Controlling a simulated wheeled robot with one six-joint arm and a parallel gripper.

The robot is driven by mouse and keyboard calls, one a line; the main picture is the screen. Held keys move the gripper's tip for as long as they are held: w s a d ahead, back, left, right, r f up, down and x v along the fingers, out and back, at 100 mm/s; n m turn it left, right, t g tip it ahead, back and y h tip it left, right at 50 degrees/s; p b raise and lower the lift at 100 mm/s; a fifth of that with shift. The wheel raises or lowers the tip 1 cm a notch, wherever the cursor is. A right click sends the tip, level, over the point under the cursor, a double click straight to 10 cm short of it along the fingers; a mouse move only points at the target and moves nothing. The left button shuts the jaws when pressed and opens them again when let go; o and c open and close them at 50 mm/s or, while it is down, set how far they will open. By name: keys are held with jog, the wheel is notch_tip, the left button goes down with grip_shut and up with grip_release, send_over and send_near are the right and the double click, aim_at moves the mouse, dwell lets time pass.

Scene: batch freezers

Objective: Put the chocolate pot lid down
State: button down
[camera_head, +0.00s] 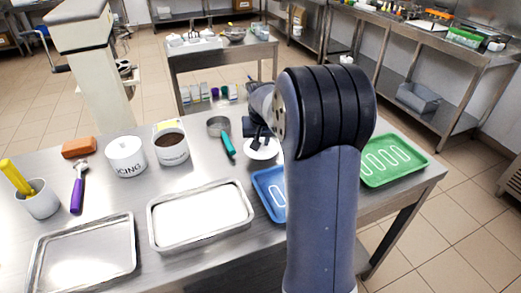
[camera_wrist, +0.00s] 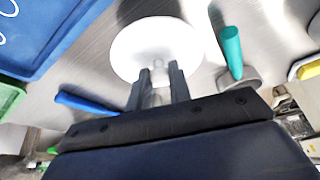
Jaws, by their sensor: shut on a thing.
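The white round chocolate pot lid (camera_wrist: 142,43) is in my gripper (camera_wrist: 161,74). Its fingers are shut on the knob at the lid's middle. In the head view the lid (camera_head: 262,152) shows low over the steel table, partly hidden by my gripper (camera_head: 259,137). I cannot tell whether it touches the tabletop. The open pot (camera_head: 171,150) with brown contents, likely the chocolate pot, stands to the left.
A teal-handled scoop (camera_head: 228,146) lies just left of the lid. A blue tray (camera_head: 268,188) is in front of it and a green tray (camera_head: 392,160) at the right. A metal tray (camera_head: 151,234) lies at the front. A purple-handled tool (camera_head: 77,190) lies at the left.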

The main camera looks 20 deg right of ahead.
aim_at(261, 149)
jog(key=shift+f, duration=2.05)
jog(key=shift+f, duration=0.15)
jog(key=c, duration=1.3)
grip_release()
jog(key=shift+r, duration=0.25)
jog(key=v, duration=1.1)
jog(key=shift+s+r, duration=0.25)
jog(key=shift+r, duration=0.1)
jog(key=shift+a+f, duration=0.1)
